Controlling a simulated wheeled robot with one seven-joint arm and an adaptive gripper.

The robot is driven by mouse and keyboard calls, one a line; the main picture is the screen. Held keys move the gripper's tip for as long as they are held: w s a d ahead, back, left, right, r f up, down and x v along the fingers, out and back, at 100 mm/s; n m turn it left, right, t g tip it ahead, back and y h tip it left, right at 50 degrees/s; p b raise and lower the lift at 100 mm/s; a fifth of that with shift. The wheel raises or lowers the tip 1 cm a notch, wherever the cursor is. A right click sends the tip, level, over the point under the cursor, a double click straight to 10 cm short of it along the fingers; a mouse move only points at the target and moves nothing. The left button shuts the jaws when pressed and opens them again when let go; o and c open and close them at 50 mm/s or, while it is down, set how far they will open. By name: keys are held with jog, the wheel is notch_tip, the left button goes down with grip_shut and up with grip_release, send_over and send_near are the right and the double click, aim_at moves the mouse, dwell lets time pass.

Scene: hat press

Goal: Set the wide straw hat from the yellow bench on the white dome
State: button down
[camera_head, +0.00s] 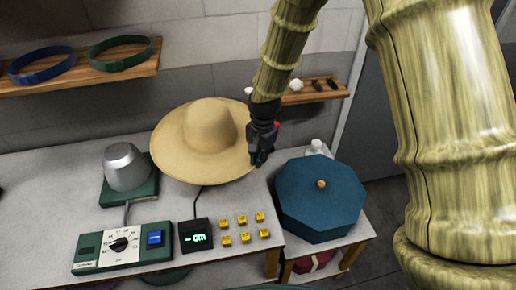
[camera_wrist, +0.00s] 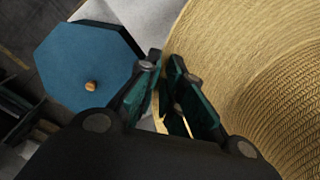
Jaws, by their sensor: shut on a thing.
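The wide straw hat (camera_head: 208,128) is crown up over the back of the grey worktop, with its brim slightly tilted. My gripper (camera_head: 259,158) is at the right edge of the brim. In the wrist view my gripper (camera_wrist: 166,82) has its green-padded fingers closed on the brim of the hat (camera_wrist: 250,70). No white dome shows; the hat covers the worktop behind the small display, and I cannot tell what is under it. A grey metal dome (camera_head: 124,167) stands on a green base to the left. I see no yellow bench.
A blue octagonal box (camera_head: 320,195) stands right of the worktop (camera_head: 60,195). In front are a green control panel (camera_head: 122,248), a small display (camera_head: 196,236) and several yellow blocks (camera_head: 241,221). A shelf (camera_head: 85,74) holds blue and green bands; another shelf (camera_head: 312,92) holds small items.

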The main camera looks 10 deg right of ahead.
jog(key=shift+s+a+m, duration=0.15)
jog(key=shift+m, duration=0.15)
jog(key=shift+f, duration=0.15)
jog(key=shift+f+b, duration=3.95)
jog(key=shift+f, duration=2.55)
jog(key=shift+f+b, duration=0.3)
jog(key=shift+f, duration=0.5)
jog(key=c, duration=1.5)
grip_release()
jog(key=shift+r, duration=0.1)
